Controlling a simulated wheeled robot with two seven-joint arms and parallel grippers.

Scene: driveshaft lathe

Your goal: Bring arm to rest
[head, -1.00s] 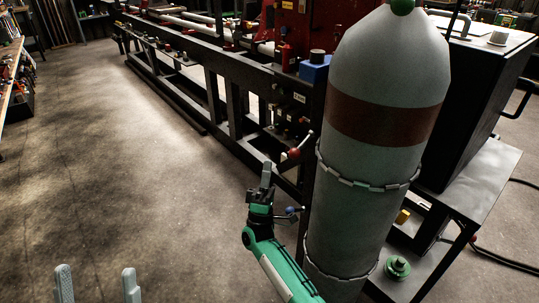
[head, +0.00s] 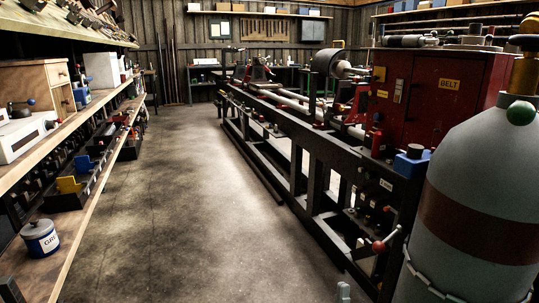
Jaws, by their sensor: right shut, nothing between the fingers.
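My right gripper (head: 343,292) shows only as a grey fingertip at the bottom edge of the head view, left of the gas cylinder and in front of the lathe's lower frame. It is shut and empty; the rest of that arm is below the picture. My left gripper is out of view.
A grey gas cylinder (head: 450,225) with a red-brown band stands close at the right. The long lathe (head: 315,150), with a red BELT cabinet (head: 430,95) and a red-knobbed lever (head: 379,246), runs back beside it. Shelves (head: 85,215) line the left. Concrete floor (head: 190,210) between is clear.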

